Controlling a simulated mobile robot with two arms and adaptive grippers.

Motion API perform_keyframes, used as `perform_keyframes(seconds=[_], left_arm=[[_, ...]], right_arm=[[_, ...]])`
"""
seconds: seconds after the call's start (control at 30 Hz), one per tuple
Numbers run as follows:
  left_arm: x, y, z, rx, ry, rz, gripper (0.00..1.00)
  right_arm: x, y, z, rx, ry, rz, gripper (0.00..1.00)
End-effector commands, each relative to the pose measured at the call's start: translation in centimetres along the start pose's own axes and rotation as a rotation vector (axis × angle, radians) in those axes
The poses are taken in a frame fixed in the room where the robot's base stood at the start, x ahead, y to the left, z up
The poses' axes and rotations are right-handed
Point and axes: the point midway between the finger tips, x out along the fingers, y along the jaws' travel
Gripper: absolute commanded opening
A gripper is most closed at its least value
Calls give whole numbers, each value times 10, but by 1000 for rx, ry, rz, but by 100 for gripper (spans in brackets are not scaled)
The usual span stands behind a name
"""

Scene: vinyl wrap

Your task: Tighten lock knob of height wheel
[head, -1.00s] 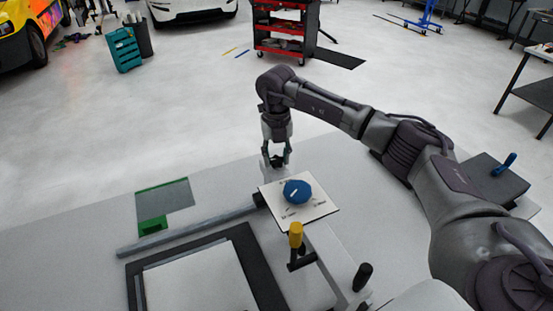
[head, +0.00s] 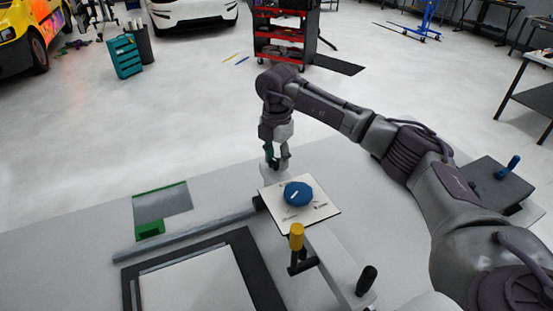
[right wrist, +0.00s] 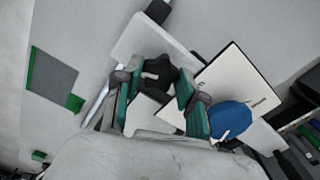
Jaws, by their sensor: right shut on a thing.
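The blue height wheel (head: 298,194) sits on a square white dial plate (head: 322,211) on the machine; it also shows in the right wrist view (right wrist: 230,120). My right gripper (head: 277,165) points down just behind the plate. In the right wrist view its two green-padded fingers (right wrist: 157,98) are closed around a dark lobed knob (right wrist: 158,74), which I take as the lock knob. My left gripper is in neither view.
A yellow-topped lever (head: 296,237) and a black handle (head: 366,279) stand in front of the dial plate. A grey rail (head: 185,233) runs left. A grey squeegee-like sheet with green edges (head: 162,204) lies on the table. Open floor lies behind.

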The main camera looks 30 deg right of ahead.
Motion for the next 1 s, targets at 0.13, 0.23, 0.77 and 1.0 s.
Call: perform_keyframes(seconds=[0.13,0.23,0.77,1.0], left_arm=[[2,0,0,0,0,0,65],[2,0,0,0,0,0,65],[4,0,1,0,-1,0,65],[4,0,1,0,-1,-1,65]], right_arm=[[-2,1,1,124,-2,5,5],[-2,1,1,196,-3,5,5],[-2,1,1,386,-2,6,5],[-2,1,1,392,-2,6,5]])
